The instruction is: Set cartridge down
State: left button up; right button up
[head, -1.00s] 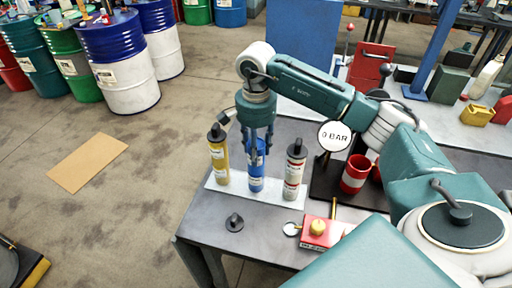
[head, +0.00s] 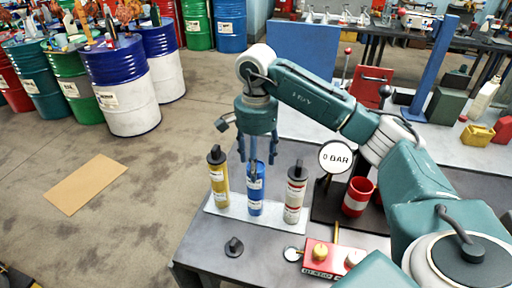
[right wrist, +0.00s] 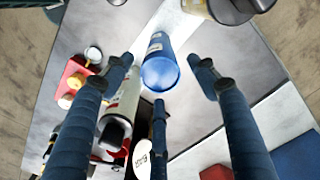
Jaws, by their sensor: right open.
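The blue cartridge (head: 256,190) stands upright on the white mat (head: 228,210), between a yellow cartridge (head: 218,180) and a grey-white cartridge (head: 295,195), both with black tops. My right gripper (head: 257,160) points down over the blue cartridge, its fingertips around the level of its top. In the right wrist view the open fingers (right wrist: 160,80) are spread around the blue cartridge (right wrist: 160,68), with gaps visible at the sides. A small black cap (head: 233,246) lies on the table in front of the mat. My left gripper is not in view.
Drums (head: 122,90) stand on the floor at the back left.

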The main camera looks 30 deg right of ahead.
notch_tip(320, 180, up, 8)
jog(key=shift+f, duration=0.1)
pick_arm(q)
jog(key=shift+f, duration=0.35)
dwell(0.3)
